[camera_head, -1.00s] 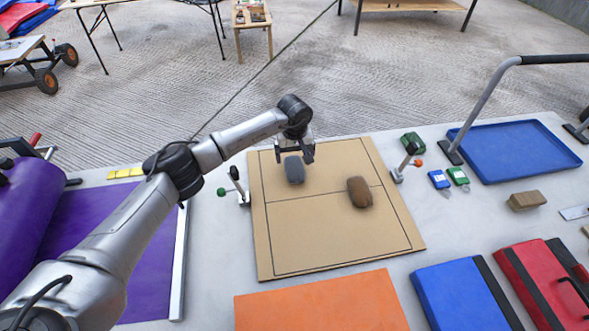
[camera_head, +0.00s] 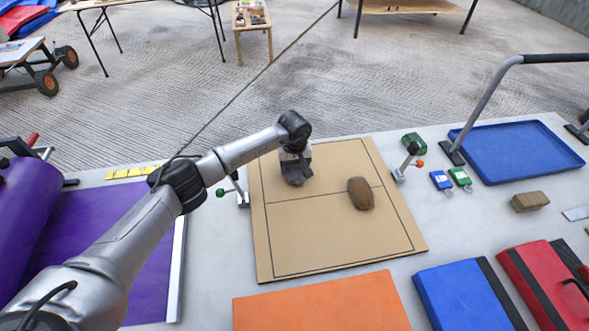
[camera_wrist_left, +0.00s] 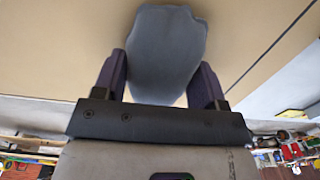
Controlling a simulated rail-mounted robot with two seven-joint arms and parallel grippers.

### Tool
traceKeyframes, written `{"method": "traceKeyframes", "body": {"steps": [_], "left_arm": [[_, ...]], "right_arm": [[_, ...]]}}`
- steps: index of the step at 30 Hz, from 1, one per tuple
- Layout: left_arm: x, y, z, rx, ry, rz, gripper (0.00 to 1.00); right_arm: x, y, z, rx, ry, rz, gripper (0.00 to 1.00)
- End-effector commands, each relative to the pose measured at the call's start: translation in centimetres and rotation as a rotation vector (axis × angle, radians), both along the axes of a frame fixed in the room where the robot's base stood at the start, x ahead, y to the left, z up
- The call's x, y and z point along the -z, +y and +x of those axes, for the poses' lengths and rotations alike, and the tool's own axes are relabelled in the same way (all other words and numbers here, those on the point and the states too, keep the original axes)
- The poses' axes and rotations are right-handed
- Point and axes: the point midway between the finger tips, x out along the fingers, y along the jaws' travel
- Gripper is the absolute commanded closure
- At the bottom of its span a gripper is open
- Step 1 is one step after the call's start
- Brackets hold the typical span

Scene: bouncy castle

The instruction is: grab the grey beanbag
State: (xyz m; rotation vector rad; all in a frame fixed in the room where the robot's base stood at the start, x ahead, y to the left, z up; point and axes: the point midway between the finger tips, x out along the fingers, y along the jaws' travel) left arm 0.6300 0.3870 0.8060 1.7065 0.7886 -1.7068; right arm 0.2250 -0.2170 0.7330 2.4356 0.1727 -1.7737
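The grey beanbag (camera_head: 296,178) lies on the upper left part of the tan board (camera_head: 340,237), partly hidden by my left gripper (camera_head: 295,167) in the head view. In the left wrist view the grey beanbag (camera_wrist_left: 166,52) sits between the two fingers of my left gripper (camera_wrist_left: 163,75). The fingers stand apart on either side of its near end, and whether they press on it is not clear. A brown beanbag (camera_head: 361,193) lies to the right on the same board. My right gripper is not in view.
A lever with a green knob (camera_head: 220,192) stands at the board's left edge, and one with an orange knob (camera_head: 419,163) at its right. A blue tray (camera_head: 520,150) is at the far right. Orange (camera_head: 320,305) and blue (camera_head: 465,298) pads lie in front.

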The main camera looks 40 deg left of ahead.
Motion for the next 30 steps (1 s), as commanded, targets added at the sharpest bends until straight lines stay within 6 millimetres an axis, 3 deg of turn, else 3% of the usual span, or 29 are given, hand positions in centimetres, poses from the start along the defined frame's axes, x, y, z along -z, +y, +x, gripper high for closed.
{"method": "traceKeyframes", "body": {"steps": [2, 13, 20, 23, 28, 30], "left_arm": [[0.0, 0.0, 0.0, 0.000, 0.000, 0.000, 0.44], [-0.1, 0.0, 0.1, 0.000, -0.002, -0.001, 0.80], [-0.5, 0.0, 0.1, 0.000, -0.003, 0.000, 0.80], [-1.5, 0.1, 0.1, 0.000, -0.004, 0.000, 0.80], [-4.8, 0.1, 0.1, 0.001, -0.006, 0.002, 0.80], [-5.5, -1.7, 0.1, 0.006, -0.004, -0.001, 0.80]], "right_arm": [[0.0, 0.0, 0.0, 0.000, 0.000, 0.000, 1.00], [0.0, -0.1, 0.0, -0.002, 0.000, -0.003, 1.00], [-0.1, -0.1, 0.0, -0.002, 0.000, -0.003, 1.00], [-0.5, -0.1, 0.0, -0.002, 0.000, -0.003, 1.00], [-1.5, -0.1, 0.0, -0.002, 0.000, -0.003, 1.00], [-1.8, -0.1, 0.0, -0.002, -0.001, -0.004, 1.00]]}}
